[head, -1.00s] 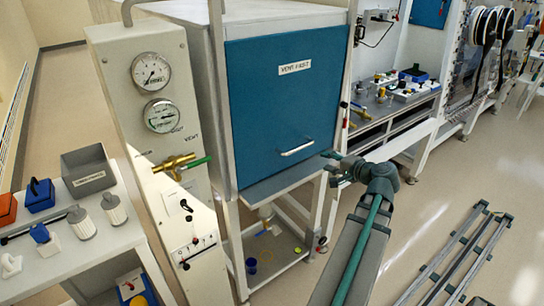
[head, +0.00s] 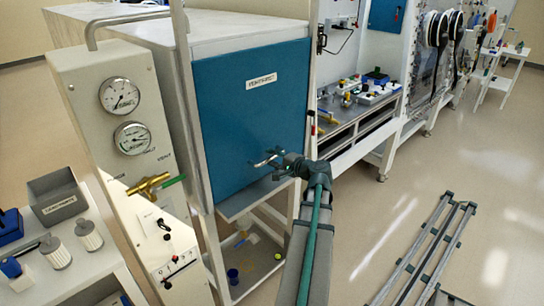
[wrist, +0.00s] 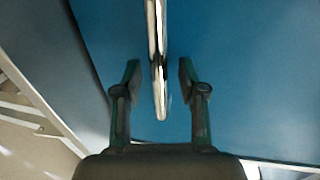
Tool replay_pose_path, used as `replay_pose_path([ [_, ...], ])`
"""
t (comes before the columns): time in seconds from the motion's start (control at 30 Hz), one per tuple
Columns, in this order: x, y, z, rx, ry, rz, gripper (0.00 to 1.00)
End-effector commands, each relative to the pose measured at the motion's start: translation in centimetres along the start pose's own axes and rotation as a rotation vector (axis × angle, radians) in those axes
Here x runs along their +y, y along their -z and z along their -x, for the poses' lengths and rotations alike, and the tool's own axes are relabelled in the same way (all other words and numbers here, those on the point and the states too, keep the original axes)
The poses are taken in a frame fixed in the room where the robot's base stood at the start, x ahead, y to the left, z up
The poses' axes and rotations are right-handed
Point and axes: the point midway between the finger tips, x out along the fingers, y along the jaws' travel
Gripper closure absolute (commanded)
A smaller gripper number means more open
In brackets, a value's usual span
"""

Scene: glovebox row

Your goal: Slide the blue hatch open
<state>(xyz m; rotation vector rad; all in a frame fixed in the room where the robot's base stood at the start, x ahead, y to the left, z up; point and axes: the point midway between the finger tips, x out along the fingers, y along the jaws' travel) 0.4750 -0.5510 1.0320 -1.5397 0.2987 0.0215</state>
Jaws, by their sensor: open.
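The blue hatch (head: 248,125) is a large flat panel on the front of the grey-white box, with a white label near its top. It appears closed, covering the box front. Its silver bar handle (head: 266,159) is low on the panel, partly hidden by my gripper (head: 275,164). In the wrist view the handle (wrist: 157,60) runs from the top edge down between the two open fingers of my gripper (wrist: 158,85). A gap shows on each side of it, and the fingers do not grip it. The hatch surface (wrist: 240,80) fills most of that view.
A gauge panel with a brass valve (head: 148,185) stands left of the box. A grey ledge (head: 250,198) juts out below the hatch. A bench with small parts (head: 362,95) is at right. Rails (head: 428,250) lie on open floor at lower right.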

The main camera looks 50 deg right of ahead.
Motion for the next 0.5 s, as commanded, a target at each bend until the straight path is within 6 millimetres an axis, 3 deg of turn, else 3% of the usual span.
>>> replay_pose_path([
  [0.37,0.05,0.00,-0.64,0.001,0.000,0.000,0.59],
  [0.5,0.06,-0.01,-0.63,0.001,0.000,0.000,0.79],
])
